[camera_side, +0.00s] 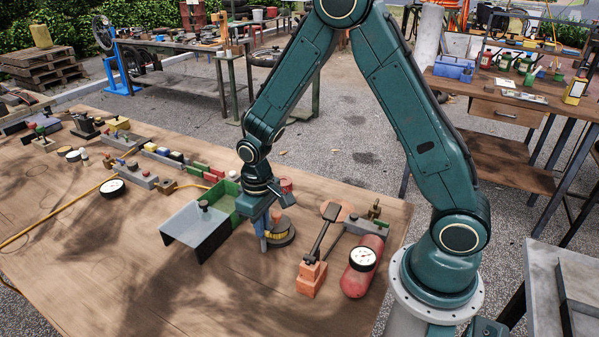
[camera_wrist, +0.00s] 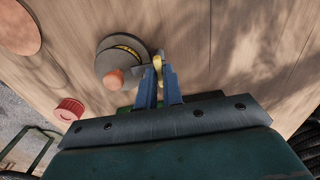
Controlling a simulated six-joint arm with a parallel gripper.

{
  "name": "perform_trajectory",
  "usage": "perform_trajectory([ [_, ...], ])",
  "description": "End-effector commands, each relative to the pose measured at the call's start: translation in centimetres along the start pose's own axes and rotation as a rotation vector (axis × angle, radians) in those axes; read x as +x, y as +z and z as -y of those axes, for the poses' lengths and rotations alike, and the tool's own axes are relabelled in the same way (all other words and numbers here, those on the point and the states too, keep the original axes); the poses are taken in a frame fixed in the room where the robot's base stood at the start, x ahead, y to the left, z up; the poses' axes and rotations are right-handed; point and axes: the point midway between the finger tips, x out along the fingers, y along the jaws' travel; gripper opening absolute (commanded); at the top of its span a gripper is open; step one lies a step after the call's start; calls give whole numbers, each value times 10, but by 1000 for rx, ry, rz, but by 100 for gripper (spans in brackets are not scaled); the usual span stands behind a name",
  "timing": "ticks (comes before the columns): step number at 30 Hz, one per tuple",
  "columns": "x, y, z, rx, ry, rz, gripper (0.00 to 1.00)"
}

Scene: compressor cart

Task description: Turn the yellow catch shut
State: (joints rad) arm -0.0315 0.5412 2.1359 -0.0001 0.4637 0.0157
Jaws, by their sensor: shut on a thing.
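The yellow catch (camera_wrist: 158,66) shows in the wrist view between the blue fingertips of my gripper (camera_wrist: 158,78). My gripper is shut on it. The catch is at the edge of a round grey housing (camera_wrist: 128,46) with a yellow band and an orange knob (camera_wrist: 114,79) on top. In the side view my gripper (camera_side: 264,246) points down at the table, at the near left edge of the housing (camera_side: 283,235). There the fingers hide most of the catch.
An orange block with a dark lever (camera_side: 311,275) and a red tank with a gauge (camera_side: 362,268) stand on the right. The table (camera_side: 190,295) is bare in front.

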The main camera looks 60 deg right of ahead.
Motion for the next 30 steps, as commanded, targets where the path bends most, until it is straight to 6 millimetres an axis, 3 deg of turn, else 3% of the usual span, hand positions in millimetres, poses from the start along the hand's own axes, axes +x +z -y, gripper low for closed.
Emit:
perform_trajectory([
  [1, 0, 1, 0, -3, -1, 4, 10],
  [4, 0, 1, 0, -2, -1, 3, 30],
  [20, -7, 0, 0, 1, 0, 0, 30],
  [30, -45, -1, 0, 0, 0, -4, 30],
])
